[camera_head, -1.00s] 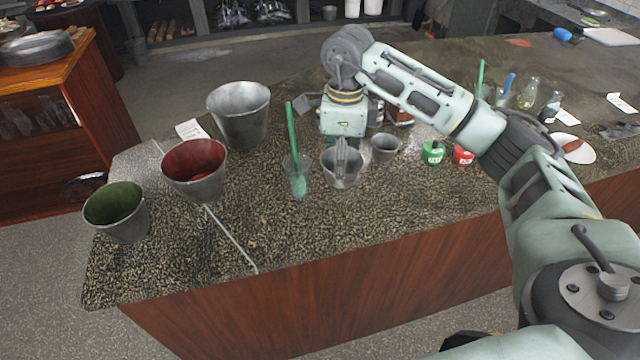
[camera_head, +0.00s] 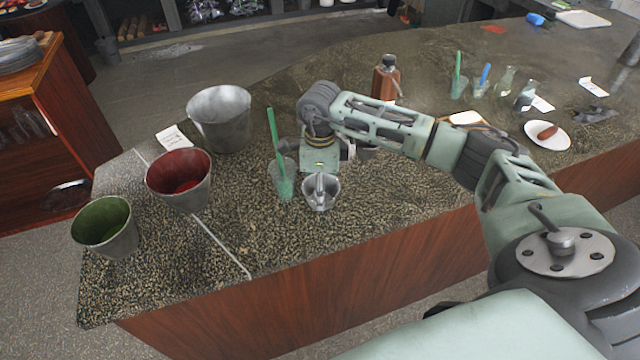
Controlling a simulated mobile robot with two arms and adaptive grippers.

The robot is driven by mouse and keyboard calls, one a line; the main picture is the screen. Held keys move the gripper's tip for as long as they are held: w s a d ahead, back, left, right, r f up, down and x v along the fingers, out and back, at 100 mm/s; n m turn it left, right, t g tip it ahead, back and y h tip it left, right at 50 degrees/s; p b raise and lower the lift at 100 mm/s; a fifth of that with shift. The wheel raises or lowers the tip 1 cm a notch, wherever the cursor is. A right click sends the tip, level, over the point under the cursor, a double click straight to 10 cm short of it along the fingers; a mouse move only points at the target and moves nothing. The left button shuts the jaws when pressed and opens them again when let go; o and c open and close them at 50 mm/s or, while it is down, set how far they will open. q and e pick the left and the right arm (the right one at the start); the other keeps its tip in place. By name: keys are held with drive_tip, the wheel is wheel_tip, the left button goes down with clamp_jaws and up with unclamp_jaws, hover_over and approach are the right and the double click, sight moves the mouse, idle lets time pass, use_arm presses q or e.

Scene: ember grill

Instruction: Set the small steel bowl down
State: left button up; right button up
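The small steel bowl (camera_head: 329,197) is near the middle of the counter, to the right of a clear cup with a green straw. My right gripper (camera_head: 320,186) points down from above and behind, with a finger at the bowl's rim and inside its mouth. It appears shut on the bowl wall; the other finger is hard to make out. The bowl looks upright, at or just above the counter; I cannot tell whether its base touches. My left gripper is not in view.
The clear cup (camera_head: 284,185) stands close left of the bowl. Grey (camera_head: 220,130), red-lined (camera_head: 178,198) and green-lined (camera_head: 118,243) buckets stand further left. A brown bottle (camera_head: 384,83) is behind my arm. A plate with a sausage (camera_head: 548,133) lies at right. Counter in front is clear.

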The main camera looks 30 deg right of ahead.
drive_tip(key=o, duration=0.7)
drive_tip(key=shift+f, duration=0.15)
drive_tip(key=o, duration=0.5)
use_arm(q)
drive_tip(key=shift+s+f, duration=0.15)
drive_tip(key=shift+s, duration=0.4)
use_arm(e)
drive_tip(key=shift+r, duration=0.25)
drive_tip(key=shift+w+r, duration=0.1)
drive_tip(key=shift+r, duration=0.1)
use_arm(q)
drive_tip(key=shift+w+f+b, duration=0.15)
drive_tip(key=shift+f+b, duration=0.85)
drive_tip(key=shift+b, duration=0.05)
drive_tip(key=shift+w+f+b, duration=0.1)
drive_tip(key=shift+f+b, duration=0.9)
drive_tip(key=shift+b, duration=0.05)
use_arm(e)
drive_tip(key=shift+r, duration=5.75)
